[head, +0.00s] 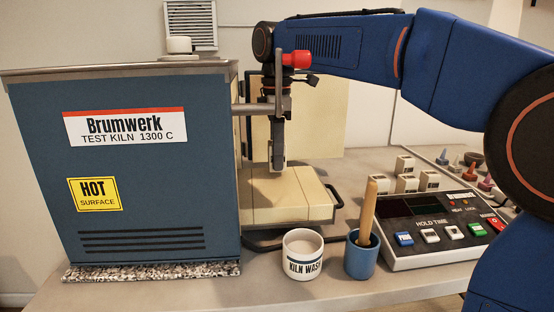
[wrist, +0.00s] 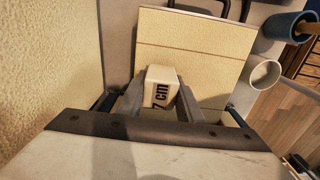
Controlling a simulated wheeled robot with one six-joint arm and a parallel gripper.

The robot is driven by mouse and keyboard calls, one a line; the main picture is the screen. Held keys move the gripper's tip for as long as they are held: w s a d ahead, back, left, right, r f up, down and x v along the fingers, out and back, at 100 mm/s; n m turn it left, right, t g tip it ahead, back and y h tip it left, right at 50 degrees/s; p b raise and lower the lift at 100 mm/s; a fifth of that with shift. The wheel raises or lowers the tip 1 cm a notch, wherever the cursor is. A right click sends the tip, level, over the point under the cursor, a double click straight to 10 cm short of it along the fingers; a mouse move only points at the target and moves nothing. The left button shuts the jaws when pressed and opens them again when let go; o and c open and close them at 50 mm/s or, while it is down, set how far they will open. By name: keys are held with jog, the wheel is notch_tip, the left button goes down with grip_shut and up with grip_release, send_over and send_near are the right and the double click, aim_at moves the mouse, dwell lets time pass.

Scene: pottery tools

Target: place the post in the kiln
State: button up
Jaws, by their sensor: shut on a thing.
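The post (wrist: 161,87) is a small cream block marked "7 cm", held between the fingers of my gripper (wrist: 161,95) in the wrist view. In the head view my gripper (head: 277,163) points down above a cream slab (head: 290,205) with a dark handle, just right of the kiln; the post is mostly hidden there. The slab also shows in the wrist view (wrist: 195,60), under and beyond the post. The kiln (head: 140,220) is a blue box labelled "Brumwerk". Its inside is hidden from the head view.
A cream panel (head: 320,125) stands upright behind my gripper. A kiln wash cup (head: 303,262) and a blue cup (head: 361,262) with a wooden handle (head: 368,210) stand in front. A control box (head: 440,235) is at the right, with several white blocks (head: 404,165) behind it.

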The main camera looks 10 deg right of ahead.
jog(key=shift+f, duration=0.65)
jog(key=shift+f, duration=0.1)
jog(key=o, duration=1.1)
jog(key=shift+o, duration=0.2)
notch_tip(320, 180, up, 11)
jog(key=shift+r, duration=0.65)
